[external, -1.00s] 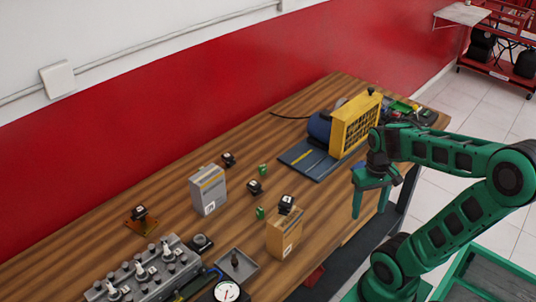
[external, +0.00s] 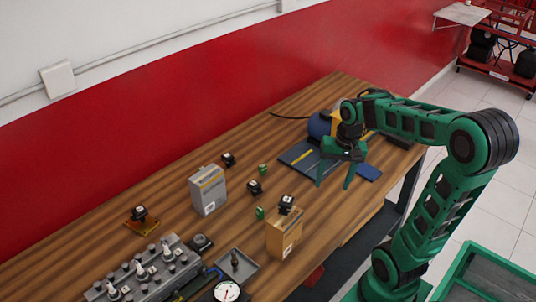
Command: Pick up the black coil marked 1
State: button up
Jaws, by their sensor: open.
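Several small black coils with white labels are on the wooden workbench (external: 165,215). One coil (external: 286,202) sits on top of a tan box. Another coil (external: 254,187) is on the bench between the grey box and the tan box. A third coil (external: 229,159) is farther back, behind the grey box. One more coil (external: 139,213) sits on an orange-brown base at the left. The labels are too small to read, so I cannot tell which is marked 1. My green gripper (external: 334,186) is open and empty, fingers down, to the right of the coils and apart from them.
The grey box (external: 208,191) and tan box (external: 284,237) stand among the coils. Small green parts (external: 260,213) lie nearby. An engine head (external: 145,273), grey tray (external: 237,263) and dial gauge (external: 227,292) are at the front left. A dark blue mat (external: 298,155) lies behind my gripper.

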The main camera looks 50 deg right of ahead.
jog(key=w+a+f+m+t+y, duration=0.1)
jog(key=w+a+f+m+y, duration=0.15)
jog(key=w, duration=0.55)
jog(key=w+a+f+m+t+y, duration=0.1)
jog(key=w+a+m+y, duration=0.15)
jog(key=w, duration=0.55)
notch_tip(320, 180, up, 2)
jog(key=r+m+t+y, duration=0.1)
jog(key=m+t+y, duration=0.1)
jog(key=m+y, duration=0.3)
send_over(255, 183)
jog(key=s, duration=0.2)
jog(key=shift+d+f+m+h, duration=0.2)
jog(key=shift+f+m+h, duration=0.05)
jog(key=shift+m+h, duration=0.15)
jog(key=f, duration=0.3)
jog(key=w+f+m+y, duration=0.1)
jog(key=f, duration=0.2)
jog(key=f+m+y, duration=0.1)
jog(key=f, duration=0.2)
jog(key=shift+w+a+f, duration=0.1)
jog(key=shift+w+f, duration=0.15)
jog(key=shift+w, duration=0.1)
jog(key=shift+x, duration=2.5)
jog(key=c, duration=1.2)
